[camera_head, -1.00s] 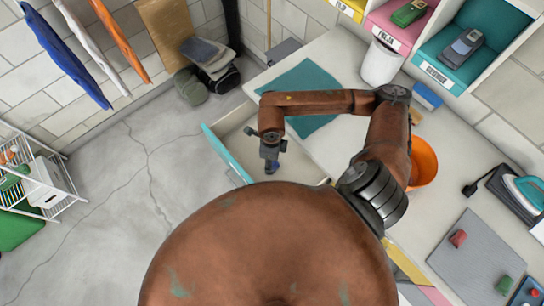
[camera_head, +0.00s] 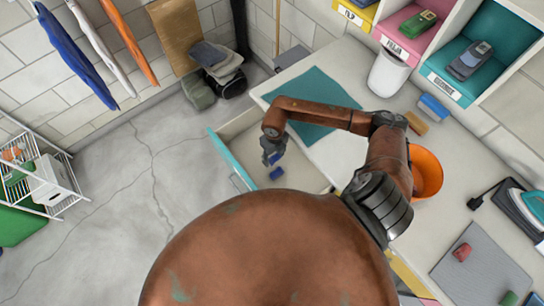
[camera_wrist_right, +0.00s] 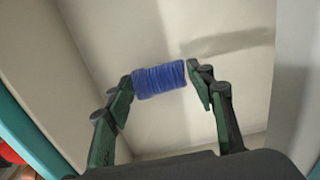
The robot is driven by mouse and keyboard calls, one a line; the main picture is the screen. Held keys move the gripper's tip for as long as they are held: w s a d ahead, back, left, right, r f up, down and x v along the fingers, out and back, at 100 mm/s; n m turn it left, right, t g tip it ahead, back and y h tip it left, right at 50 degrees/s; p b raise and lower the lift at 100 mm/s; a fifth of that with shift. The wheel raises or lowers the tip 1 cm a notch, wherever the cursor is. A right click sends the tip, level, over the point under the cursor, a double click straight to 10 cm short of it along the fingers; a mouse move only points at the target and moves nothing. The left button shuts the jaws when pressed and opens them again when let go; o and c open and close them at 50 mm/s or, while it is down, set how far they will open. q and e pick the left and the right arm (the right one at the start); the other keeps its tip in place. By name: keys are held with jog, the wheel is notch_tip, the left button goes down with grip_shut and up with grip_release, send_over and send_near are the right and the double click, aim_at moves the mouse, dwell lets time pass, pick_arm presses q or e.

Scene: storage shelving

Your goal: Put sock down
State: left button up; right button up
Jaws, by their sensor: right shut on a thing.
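My right gripper (camera_head: 272,154) is over the open drawer (camera_head: 238,128). It is shut on a small blue ribbed sock (camera_wrist_right: 159,80), which sits between its two fingertips in the right wrist view (camera_wrist_right: 160,76). The held sock also shows as a blue patch at the fingertips in the head view (camera_head: 276,158). My left gripper is not in view.
The drawer has a teal front (camera_head: 231,160) and a pale, mostly bare floor. The worktop behind it carries a teal cloth (camera_head: 305,88), a white bin (camera_head: 388,74) and an orange bowl (camera_head: 428,173). Labelled cubbies (camera_head: 480,45) stand above.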

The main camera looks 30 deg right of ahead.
aim_at(272, 157)
jog(key=w+f, duration=0.2)
jog(key=f, duration=0.1)
jog(key=shift+w+d+f, duration=0.25)
jog(key=shift+w+d, duration=0.15)
jog(key=shift+w+d+f, duration=0.1)
jog(key=shift+w+f, duration=0.1)
jog(key=shift+f, duration=1.5)
jog(key=shift+f, duration=0.2)
jog(key=o, duration=0.7)
jog(key=shift+c, duration=0.2)
jog(key=shift+r, duration=0.1)
notch_tip(272, 157, up, 12)
jog(key=shift+r, duration=0.15)
